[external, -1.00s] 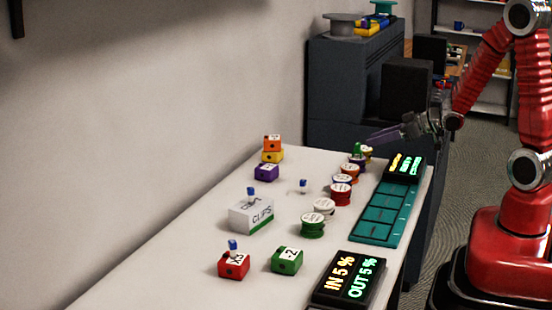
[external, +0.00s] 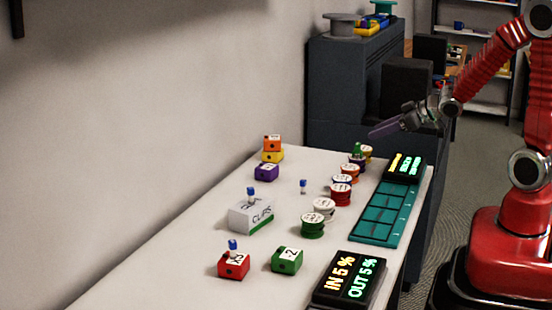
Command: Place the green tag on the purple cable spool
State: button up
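My gripper (external: 386,130) is raised above the far right end of the table, near the back spools. Its fingers point left, and their gap cannot be made out. A small green piece (external: 357,149), perhaps the green tag, shows on or just behind a dark bluish-purple spool (external: 357,161) in the back of the spool row. Whether they touch is too small to tell. My gripper is apart from both, above and to the right. A green block with a white label (external: 287,261) sits at the front of the table.
Spools in orange (external: 350,174), red (external: 341,194), white (external: 324,209) and green (external: 312,228) form a row beside a teal tray (external: 373,231). A white clips box (external: 250,217), red block (external: 233,266) and purple block (external: 266,173) stand left. Lit displays (external: 349,282) flank the tray.

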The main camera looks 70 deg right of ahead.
jog(key=s+a+r+g+y, duration=0.1)
jog(key=s+a+r+g, duration=0.2)
jog(key=s+a, duration=0.5)
jog(key=s+a+r+g, duration=0.3)
jog(key=s+a+r, duration=0.2)
jog(key=s+a, duration=0.3)
jog(key=s, duration=0.4)
jog(key=shift+a+r+y, duration=0.35)
jog(key=shift+a+y, duration=0.05)
